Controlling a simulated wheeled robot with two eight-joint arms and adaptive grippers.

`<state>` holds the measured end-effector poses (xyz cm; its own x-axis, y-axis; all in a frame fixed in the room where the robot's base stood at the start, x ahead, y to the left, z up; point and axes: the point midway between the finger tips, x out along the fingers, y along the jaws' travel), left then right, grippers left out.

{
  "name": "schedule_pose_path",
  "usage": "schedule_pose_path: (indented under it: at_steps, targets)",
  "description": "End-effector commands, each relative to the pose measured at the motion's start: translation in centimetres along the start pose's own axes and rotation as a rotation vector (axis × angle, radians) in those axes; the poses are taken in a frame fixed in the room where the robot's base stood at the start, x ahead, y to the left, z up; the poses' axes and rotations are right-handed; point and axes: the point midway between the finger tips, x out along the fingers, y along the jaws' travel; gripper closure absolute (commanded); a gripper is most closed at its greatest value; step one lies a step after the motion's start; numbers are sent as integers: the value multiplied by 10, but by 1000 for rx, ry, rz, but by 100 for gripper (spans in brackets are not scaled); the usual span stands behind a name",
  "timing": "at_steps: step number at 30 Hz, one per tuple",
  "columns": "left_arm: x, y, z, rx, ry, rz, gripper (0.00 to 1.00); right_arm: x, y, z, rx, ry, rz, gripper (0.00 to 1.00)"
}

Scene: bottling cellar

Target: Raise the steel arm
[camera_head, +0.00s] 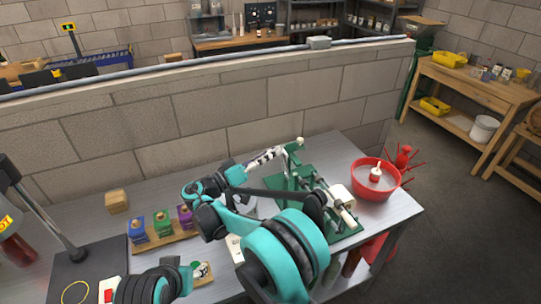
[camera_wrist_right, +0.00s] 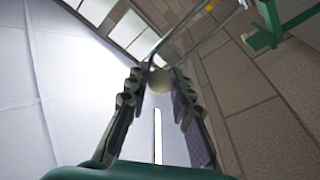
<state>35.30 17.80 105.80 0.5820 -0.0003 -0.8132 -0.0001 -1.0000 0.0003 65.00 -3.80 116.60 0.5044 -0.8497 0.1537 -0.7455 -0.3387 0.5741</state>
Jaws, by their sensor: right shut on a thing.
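The steel arm (camera_wrist_right: 207,33) shows in the right wrist view as thin bright rods running to the upper right from a pale round knob (camera_wrist_right: 161,81). My right gripper (camera_wrist_right: 160,86) is shut on this knob, which sits between its two fingertips. In the head view my right gripper (camera_head: 276,154) is at the top left of the green bench machine (camera_head: 283,183); my own arm partly hides the machine and the steel arm. My left gripper (camera_head: 187,277) is low in the head view, only partly visible near the front of the bench; its fingers cannot be made out clearly.
A red bowl (camera_head: 361,194) with a bottle-like item stands right of the machine, beside a red spiked rack (camera_head: 404,158). Several coloured blocks (camera_head: 161,223) stand on a wooden strip at left, near a wooden cube (camera_head: 116,201). A block wall (camera_head: 190,115) runs behind the bench.

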Motion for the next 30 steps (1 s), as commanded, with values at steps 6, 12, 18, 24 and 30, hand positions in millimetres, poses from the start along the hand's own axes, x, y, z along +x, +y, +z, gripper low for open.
schedule_pose_path:
  at_steps: [6,12,18,24,30]
  targets:
    - [0,0,0,0,0,0,50,0,-1,4,0,-8,-3,100]
    - [0,0,0,0,0,0,50,0,-1,3,0,-6,-2,57]
    - [0,0,0,0,0,0,50,-1,-1,2,0,-3,-2,57]
    - [0,0,0,0,0,0,50,-24,-1,1,0,-1,-4,57]
    - [0,0,0,0,0,0,50,-58,-1,2,0,-2,-4,57]
